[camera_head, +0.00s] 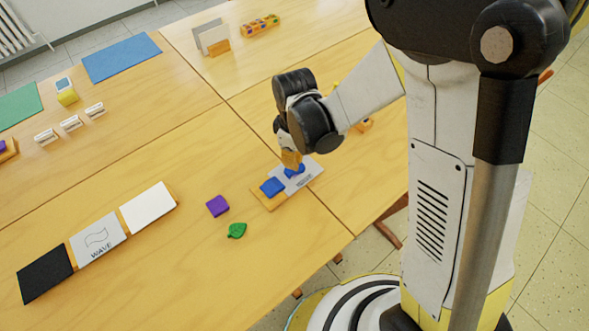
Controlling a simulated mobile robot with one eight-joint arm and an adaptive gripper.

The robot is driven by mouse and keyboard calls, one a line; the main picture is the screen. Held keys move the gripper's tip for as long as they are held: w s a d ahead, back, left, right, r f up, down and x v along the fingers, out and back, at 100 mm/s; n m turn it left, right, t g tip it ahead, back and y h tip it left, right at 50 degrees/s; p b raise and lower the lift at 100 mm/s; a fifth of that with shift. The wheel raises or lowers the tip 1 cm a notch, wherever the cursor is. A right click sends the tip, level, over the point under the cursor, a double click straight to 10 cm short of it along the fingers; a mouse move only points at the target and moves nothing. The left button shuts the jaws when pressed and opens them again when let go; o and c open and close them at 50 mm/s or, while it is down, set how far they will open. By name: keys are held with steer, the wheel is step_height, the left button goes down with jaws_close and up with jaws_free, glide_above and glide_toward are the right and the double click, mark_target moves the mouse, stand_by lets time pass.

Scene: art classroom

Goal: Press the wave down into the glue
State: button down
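A small blue piece (295,170), probably the wave, lies on a grey card (311,176) with dark lettering too small to read. My gripper (291,160) points down right over this piece and hides part of it. Its tip seems to touch the piece or hover just above it; I cannot tell which. Whether its fingers are open or shut does not show clearly. A blue square (272,187) sits on a wooden base (267,203) beside the card. No glue can be made out.
A purple block (217,206) and a green leaf (237,230) lie left of the wooden base. A card marked WAVE (98,240) lies between a black panel (44,274) and a white panel (148,206). The tabletop (170,270) in front is clear.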

steer(key=shift+f+b, duration=0.75)
steer(key=shift+f, duration=0.2)
steer(key=shift+r, duration=0.1)
stand_by(0.9)
steer(key=shift+r+p, duration=2.55)
steer(key=shift+r, duration=0.95)
steer(key=s+d+r+m+t, duration=0.3)
steer(key=s+d+r+m, duration=0.2)
steer(key=r, duration=0.4)
steer(key=s+d+r+m+t, duration=0.4)
steer(key=d+r+m, duration=0.3)
steer(key=d+r, duration=0.2)
steer(key=shift+s+d+r+m, duration=0.3)
steer(key=shift+s+r+m, duration=0.15)
steer(key=shift+r, duration=0.2)
